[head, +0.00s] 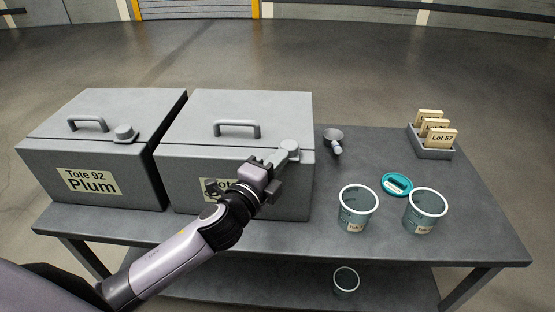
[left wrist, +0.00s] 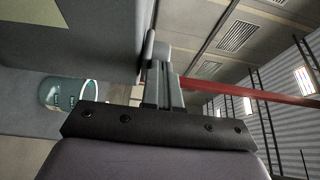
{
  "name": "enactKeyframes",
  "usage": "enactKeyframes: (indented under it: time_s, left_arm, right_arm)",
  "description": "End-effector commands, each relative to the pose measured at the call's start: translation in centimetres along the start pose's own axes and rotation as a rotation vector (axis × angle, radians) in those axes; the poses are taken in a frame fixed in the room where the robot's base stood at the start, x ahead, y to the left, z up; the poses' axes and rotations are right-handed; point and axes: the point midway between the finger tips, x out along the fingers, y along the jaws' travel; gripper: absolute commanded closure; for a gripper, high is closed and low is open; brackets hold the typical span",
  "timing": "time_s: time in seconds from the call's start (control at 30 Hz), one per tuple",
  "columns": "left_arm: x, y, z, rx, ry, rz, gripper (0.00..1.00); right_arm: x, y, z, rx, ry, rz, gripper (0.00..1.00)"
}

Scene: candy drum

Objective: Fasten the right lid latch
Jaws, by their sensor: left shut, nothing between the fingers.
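The right tote (head: 235,108) is a grey box with its lid down and a handle (head: 237,130) on top. Its latch (head: 290,147) is a light grey knob at the front right of the lid. My left gripper (head: 280,158) is shut and empty, with its fingertips right at this latch; I cannot tell whether they touch it. In the left wrist view, the shut fingers (left wrist: 162,85) point at a rounded grey piece beside the tote's wall. My arm partly hides the tote's label. The latch's turned position is hard to tell. My right gripper is not in view.
The left tote (head: 95,160), labelled Plum, stands close beside, with its own latch (head: 125,133). On the table's right are a scoop (head: 333,137), two cups (head: 357,208) (head: 425,210), a teal lid (head: 397,185) and a card tray (head: 432,147). Another cup (head: 346,280) is on the lower shelf.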

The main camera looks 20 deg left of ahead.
Motion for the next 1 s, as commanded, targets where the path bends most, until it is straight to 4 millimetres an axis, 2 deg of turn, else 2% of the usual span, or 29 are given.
enactKeyframes:
  time_s: [0.27, 0.6, 1.0]
  left_arm:
    - [0.3, 0.0, 0.2, 0.001, 0.000, -0.001, 1.00]
    - [3.7, -0.1, 1.8, 0.001, -0.001, -0.002, 1.00]
    - [3.9, -0.3, 2.0, 0.000, -0.004, -0.005, 1.00]
  right_arm:
    - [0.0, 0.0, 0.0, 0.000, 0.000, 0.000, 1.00]
    - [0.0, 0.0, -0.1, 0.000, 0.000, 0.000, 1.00]
    - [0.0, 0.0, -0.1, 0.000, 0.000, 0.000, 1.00]
